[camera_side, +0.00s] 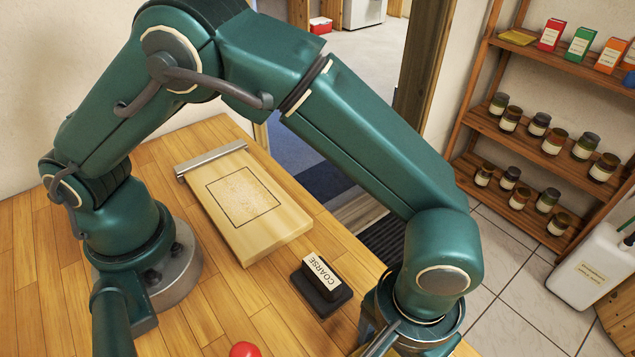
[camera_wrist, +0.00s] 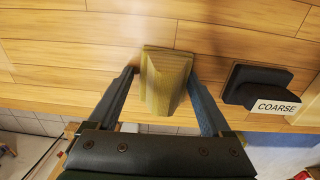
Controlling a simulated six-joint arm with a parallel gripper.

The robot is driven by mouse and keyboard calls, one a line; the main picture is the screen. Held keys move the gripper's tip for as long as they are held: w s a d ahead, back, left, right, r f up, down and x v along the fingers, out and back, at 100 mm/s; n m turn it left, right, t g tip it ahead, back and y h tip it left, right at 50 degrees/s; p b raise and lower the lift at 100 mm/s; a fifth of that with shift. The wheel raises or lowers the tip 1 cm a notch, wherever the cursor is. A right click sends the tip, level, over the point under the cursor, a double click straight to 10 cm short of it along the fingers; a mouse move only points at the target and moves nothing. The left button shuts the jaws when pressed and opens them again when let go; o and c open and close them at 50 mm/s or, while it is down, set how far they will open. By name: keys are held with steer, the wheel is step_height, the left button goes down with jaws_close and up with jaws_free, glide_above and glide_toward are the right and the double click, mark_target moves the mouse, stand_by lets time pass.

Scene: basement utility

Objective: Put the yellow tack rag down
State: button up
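The yellow tack rag (camera_wrist: 166,80) is a dull yellow folded piece with a raised ridge, seen in the wrist view between the two fingers of my gripper (camera_wrist: 163,76).
A black sanding block marked COARSE (camera_wrist: 256,84) sits right of the rag. It also stands on the wooden table (camera_side: 190,317) in the side view, near a pale board (camera_side: 278,238). A red round thing (camera_side: 243,349) is at the front. Shelves (camera_side: 560,67) hold jars and boxes.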

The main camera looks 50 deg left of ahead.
mark_target(390, 349)
steer(key=shift+a+f, duration=0.4)
steer(key=shift+f, duration=0.15)
step_height(390, 349, up, 13)
steer(key=shift+d, duration=0.1)
steer(key=w+a+r+t, duration=0.1)
steer(key=w+a+r, duration=0.2)
steer(key=a+r, duration=0.3)
steer(key=s+a+f+t, duration=0.1)
steer(key=s+a+t, duration=0.1)
steer(key=a, duration=0.7)
steer(key=s+a+f+t, duration=0.1)
steer(key=s+a+t, duration=0.1)
steer(key=a, duration=0.8)
steer(key=shift+s+a+f+t, duration=0.15)
steer(key=shift+s+a+t, duration=0.15)
steer(key=shift+s, duration=0.35)
steer(key=shift+o, duration=0.3)
